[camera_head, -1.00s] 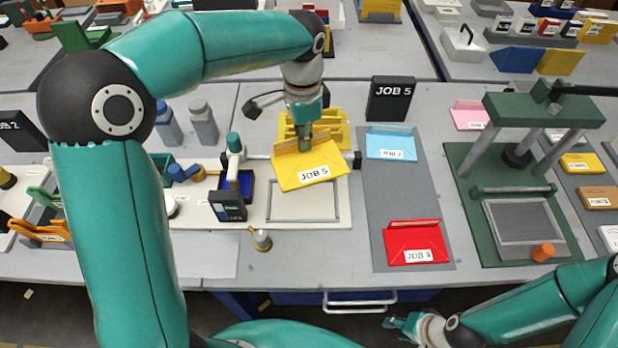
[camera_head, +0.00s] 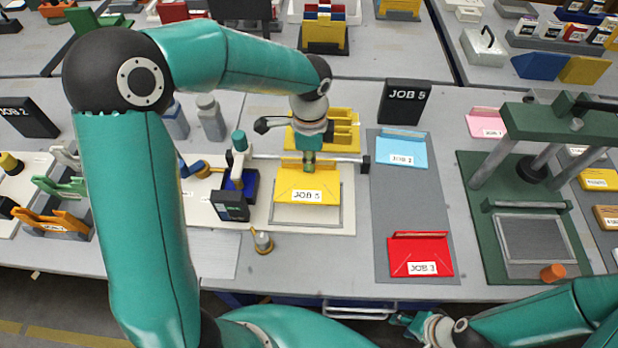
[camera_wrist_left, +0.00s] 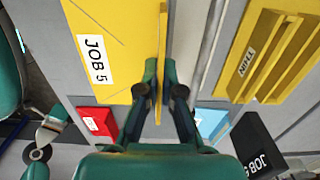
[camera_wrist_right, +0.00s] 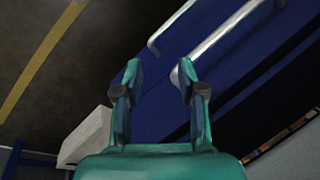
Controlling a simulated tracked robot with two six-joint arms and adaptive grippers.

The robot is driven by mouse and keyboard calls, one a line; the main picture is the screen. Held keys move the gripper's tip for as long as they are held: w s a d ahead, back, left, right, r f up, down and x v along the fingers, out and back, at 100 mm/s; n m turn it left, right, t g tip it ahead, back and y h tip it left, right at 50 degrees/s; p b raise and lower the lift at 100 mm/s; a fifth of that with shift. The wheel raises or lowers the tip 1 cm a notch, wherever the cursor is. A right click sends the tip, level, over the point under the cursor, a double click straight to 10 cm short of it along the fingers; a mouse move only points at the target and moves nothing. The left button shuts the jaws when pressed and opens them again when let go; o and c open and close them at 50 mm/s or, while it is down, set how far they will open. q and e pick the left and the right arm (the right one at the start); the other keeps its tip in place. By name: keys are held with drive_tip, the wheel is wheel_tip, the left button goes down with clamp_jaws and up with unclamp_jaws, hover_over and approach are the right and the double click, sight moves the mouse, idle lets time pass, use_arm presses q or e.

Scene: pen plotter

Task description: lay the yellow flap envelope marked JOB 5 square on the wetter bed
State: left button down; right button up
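The yellow envelope marked JOB 5 (camera_head: 308,182) hangs by its upright flap from my left gripper (camera_head: 309,160). In the left wrist view the flap (camera_wrist_left: 162,50) runs between the two fingers (camera_wrist_left: 163,95). The envelope is over the wetter bed, a grey-framed rectangle (camera_head: 300,225) on a white board. It hides most of the bed; the lower rim and right edge show. The envelope looks nearly square to the bed in the head view; I cannot tell whether it touches. My right gripper (camera_wrist_right: 157,85) is open and empty, low at the table's front (camera_head: 412,322).
A yellow rack (camera_head: 340,130) and a bar stand just behind the bed. A blue envelope (camera_head: 402,150) and a red envelope (camera_head: 420,255) lie on the grey mat (camera_head: 400,210) to the right. A small metal post (camera_head: 262,241) stands at front left. A green press (camera_head: 530,235) is further right.

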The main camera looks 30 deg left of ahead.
sight(309, 179)
use_arm(q)
wheel_tip(309, 179, down, 7)
drive_tip(key=shift+f, duration=0.2)
idle(0.3)
drive_tip(key=c, duration=1.8)
unclamp_jaws()
drive_tip(key=shift+f, duration=0.15)
drive_tip(key=o, duration=0.5)
drive_tip(key=shift+r, duration=0.2)
wheel_tip(309, 179, up, 12)
drive_tip(key=shift+s+f, duration=0.1)
